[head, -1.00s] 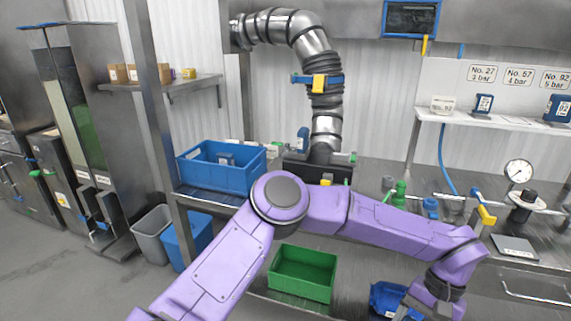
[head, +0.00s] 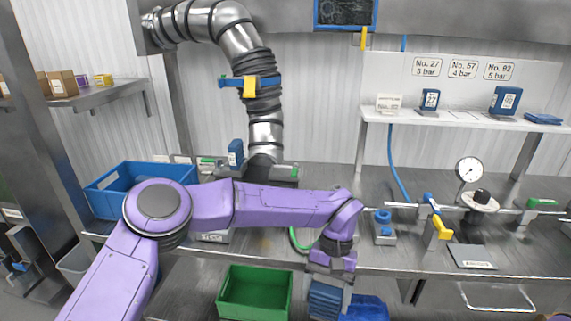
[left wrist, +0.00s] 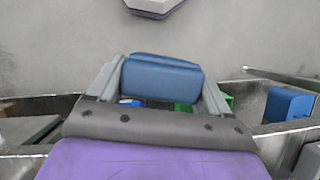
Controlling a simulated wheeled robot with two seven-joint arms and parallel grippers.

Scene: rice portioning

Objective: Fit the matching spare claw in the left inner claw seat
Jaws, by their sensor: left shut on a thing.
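My left gripper (head: 328,282) hangs pointing down just in front of the bench edge. It is shut on a blue block (head: 325,301), beside the blue bin. In the left wrist view the same blue block (left wrist: 162,76) sits between the two grey fingers; I cannot tell from its look whether it is the matching spare claw. Other blue pieces with white labels stand on the wall shelf: one under No. 27 (head: 430,99) and one under No. 92 (head: 506,100). I cannot make out the left inner claw seat. My right gripper is not in view.
A blue bin (head: 368,309) and a green crate (head: 254,314) stand low before the bench (head: 420,262). A blue crate (head: 112,204) is at left. A duct (head: 264,135) comes down onto the bench. A yellow-handled valve (head: 438,225) and a gauge (head: 469,170) are at right.

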